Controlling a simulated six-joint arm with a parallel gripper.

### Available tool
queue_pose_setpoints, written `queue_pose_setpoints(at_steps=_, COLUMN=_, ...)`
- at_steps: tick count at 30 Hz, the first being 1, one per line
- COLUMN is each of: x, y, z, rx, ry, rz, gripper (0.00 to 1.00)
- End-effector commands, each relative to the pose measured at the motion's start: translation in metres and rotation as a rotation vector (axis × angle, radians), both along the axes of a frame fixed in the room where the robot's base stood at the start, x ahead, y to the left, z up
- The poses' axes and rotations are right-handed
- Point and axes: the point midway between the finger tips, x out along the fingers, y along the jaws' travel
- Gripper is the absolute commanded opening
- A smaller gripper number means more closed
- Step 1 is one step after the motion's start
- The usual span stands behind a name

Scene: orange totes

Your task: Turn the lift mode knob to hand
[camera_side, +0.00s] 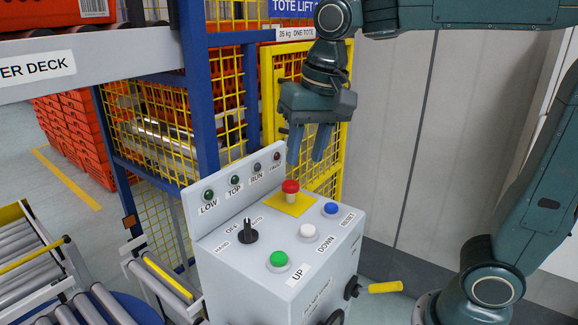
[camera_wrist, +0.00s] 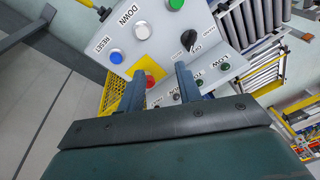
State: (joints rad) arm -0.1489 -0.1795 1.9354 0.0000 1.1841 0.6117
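The lift mode knob (camera_side: 247,232) is a black rotary knob on the left of the grey control box's top. Labels HAND, OFF and AUTO are set around it. Its pointer stands up near the OFF label; I cannot tell its exact setting. It also shows in the wrist view (camera_wrist: 189,40), beyond my fingers. My gripper (camera_side: 308,145) hangs above and behind the box, fingers pointing down, apart from the knob. In the wrist view its two blue fingers (camera_wrist: 160,85) are spread with a gap between them. The gripper is open and holds nothing.
A red emergency button (camera_side: 290,188) on a yellow plate stands below my gripper. Green UP (camera_side: 279,259), white DOWN (camera_side: 308,231) and blue RESET (camera_side: 331,208) buttons are to the knob's right. An upright lamp panel (camera_side: 243,183) rises behind. A yellow mesh fence (camera_side: 322,165) stands behind the box.

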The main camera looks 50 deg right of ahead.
Motion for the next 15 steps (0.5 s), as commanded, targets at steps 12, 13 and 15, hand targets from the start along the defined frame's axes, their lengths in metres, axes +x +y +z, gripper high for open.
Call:
queue_pose_setpoints(at_steps=12, x=0.074, y=0.043, z=-0.011, rx=0.010, ry=0.156, rz=-0.237, gripper=0.35)
queue_pose_setpoints(at_steps=13, x=0.077, y=0.046, z=-0.013, rx=0.009, ry=0.165, rz=-0.249, gripper=0.35)
queue_pose_setpoints(at_steps=15, x=0.085, y=0.051, z=-0.015, rx=0.007, ry=0.180, rz=-0.278, gripper=0.35)
